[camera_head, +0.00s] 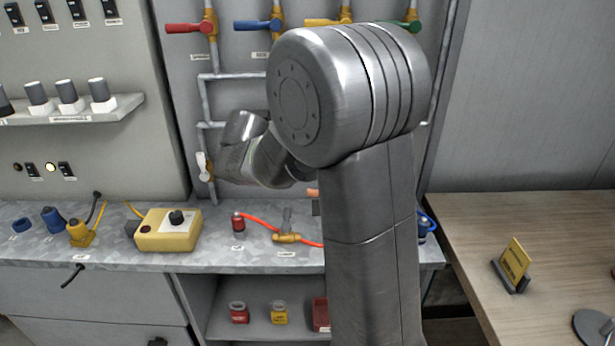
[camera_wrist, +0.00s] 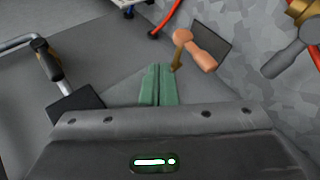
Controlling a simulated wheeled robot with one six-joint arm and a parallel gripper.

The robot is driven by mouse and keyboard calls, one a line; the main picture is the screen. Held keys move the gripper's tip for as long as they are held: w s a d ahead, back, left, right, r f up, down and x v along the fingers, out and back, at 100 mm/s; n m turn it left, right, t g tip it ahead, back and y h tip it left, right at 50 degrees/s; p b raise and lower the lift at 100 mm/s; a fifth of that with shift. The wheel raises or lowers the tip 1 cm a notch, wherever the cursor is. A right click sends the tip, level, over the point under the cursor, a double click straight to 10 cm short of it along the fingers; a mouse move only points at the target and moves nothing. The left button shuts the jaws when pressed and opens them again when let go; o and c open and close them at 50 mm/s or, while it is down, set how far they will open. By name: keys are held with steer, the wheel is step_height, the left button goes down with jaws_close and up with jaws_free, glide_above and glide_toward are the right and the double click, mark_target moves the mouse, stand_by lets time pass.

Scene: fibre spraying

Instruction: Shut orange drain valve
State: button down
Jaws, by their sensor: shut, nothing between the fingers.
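The orange drain valve handle (camera_wrist: 199,50) shows in the wrist view, just right of and beyond my fingertips, beside a brass stem (camera_wrist: 179,47). In the head view only a small orange piece (camera_head: 313,192), probably the same handle, shows at the left edge of my arm. My arm hides the rest. My gripper (camera_wrist: 157,70) has green fingers pressed together with nothing between them. It appears apart from the handle. In the head view the fingers are hidden behind my arm.
A brass valve with a grey lever (camera_head: 286,236) and a red hose (camera_head: 262,223) lie on the metal bench. A yellow box (camera_head: 167,230) stands left. Coloured valves, including a red one (camera_head: 188,28), line the panel. In the wrist view, a bent metal pipe (camera_wrist: 50,62) stands left.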

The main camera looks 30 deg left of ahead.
steer(key=b+v, duration=0.1)
steer(key=v, duration=0.9)
steer(key=shift+s+a, duration=0.2)
steer(key=shift+w, duration=0.1)
steer(key=w+d+f+m+g+y+p, duration=0.1)
steer(key=w+d+f+g+y+p, duration=0.3)
steer(key=w+d+f+y+p, duration=0.1)
steer(key=shift+w+d+f+m+g+y, duration=0.4)
steer(key=shift+w+d+f+y, duration=0.25)
steer(key=shift+w+d+y, duration=0.85)
steer(key=shift+w+a+h, duration=0.3)
steer(key=shift+w+a, duration=0.05)
